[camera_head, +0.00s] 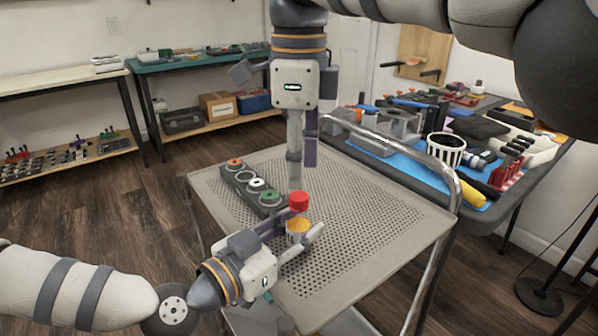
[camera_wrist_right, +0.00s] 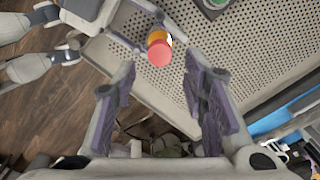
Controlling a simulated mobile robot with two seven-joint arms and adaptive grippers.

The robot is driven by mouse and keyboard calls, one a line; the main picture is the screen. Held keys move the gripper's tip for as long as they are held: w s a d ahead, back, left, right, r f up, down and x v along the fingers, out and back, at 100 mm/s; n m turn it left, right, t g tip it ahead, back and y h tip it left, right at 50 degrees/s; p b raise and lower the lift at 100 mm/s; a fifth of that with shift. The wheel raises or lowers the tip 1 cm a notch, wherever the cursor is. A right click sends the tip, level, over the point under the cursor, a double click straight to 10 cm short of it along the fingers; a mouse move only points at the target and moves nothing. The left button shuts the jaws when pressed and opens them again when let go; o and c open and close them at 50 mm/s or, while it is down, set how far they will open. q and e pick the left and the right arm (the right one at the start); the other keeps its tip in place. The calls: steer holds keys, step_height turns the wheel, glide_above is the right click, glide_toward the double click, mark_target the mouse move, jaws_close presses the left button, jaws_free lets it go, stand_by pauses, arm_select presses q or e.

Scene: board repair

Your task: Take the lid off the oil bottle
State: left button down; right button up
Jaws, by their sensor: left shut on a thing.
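The oil bottle (camera_head: 297,226), amber with a white part, stands upright over the perforated cart top. Its red lid (camera_head: 299,201) is on top. My left gripper (camera_head: 300,238) is shut on the bottle below the lid. My right gripper (camera_head: 302,176) points down just above the lid, open and empty. In the right wrist view, the right gripper (camera_wrist_right: 160,100) has its two purple-padded fingers wide apart. The red lid (camera_wrist_right: 160,54) lies beyond them, near the top middle, hiding most of the bottle (camera_wrist_right: 157,36). Whether the bottle touches the cart top is unclear.
The cart top (camera_head: 375,225) is mostly clear. A dark rack (camera_head: 268,205) with orange, white and green round pieces lies at its left. A metal rail (camera_head: 400,146) edges the cart. A crowded tool table (camera_head: 400,165) stands behind right, with a striped cup (camera_head: 445,150).

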mark_target(299, 196)
step_height(299, 196, down, 5)
steer(key=shift+c, duration=0.4)
